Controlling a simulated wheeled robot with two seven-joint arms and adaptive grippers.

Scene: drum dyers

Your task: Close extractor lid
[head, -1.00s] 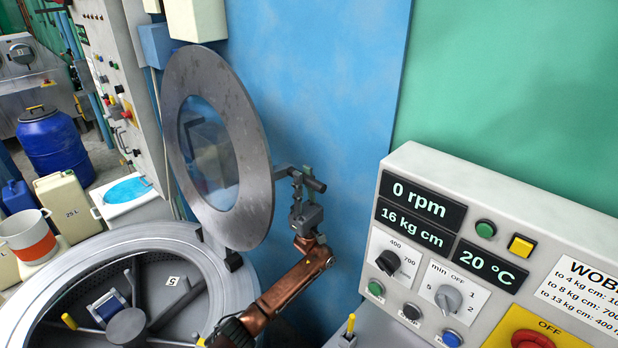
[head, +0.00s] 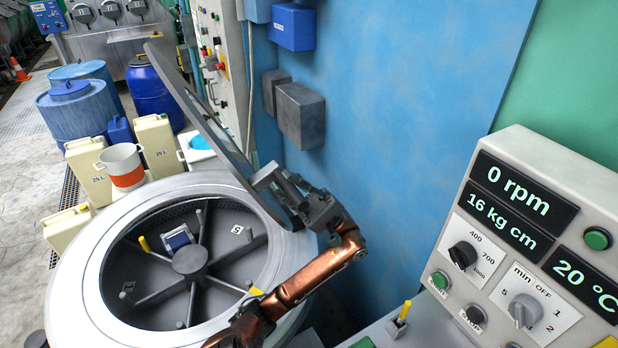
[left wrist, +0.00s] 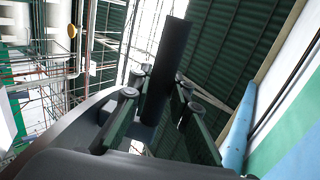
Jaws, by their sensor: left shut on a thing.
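The extractor lid (head: 205,115) is a grey disc, seen nearly edge-on in the head view. It is tilted up over the far right rim of the extractor (head: 100,240), a round drum with a pale rim and spokes inside. My left gripper (head: 268,178) is at the lid's lower right, near the hinge side. It is shut on a dark bar, which looks like the lid's handle (left wrist: 168,65) and stands between the fingers in the left wrist view. Where the bar joins the lid is hard to make out. My right gripper is out of view.
A control panel (head: 540,230) with displays and knobs stands at the right. Yellow canisters (head: 156,146), an orange and white bucket (head: 124,166) and blue barrels (head: 152,88) stand behind the drum. Grey boxes (head: 300,115) are on the blue wall behind my gripper.

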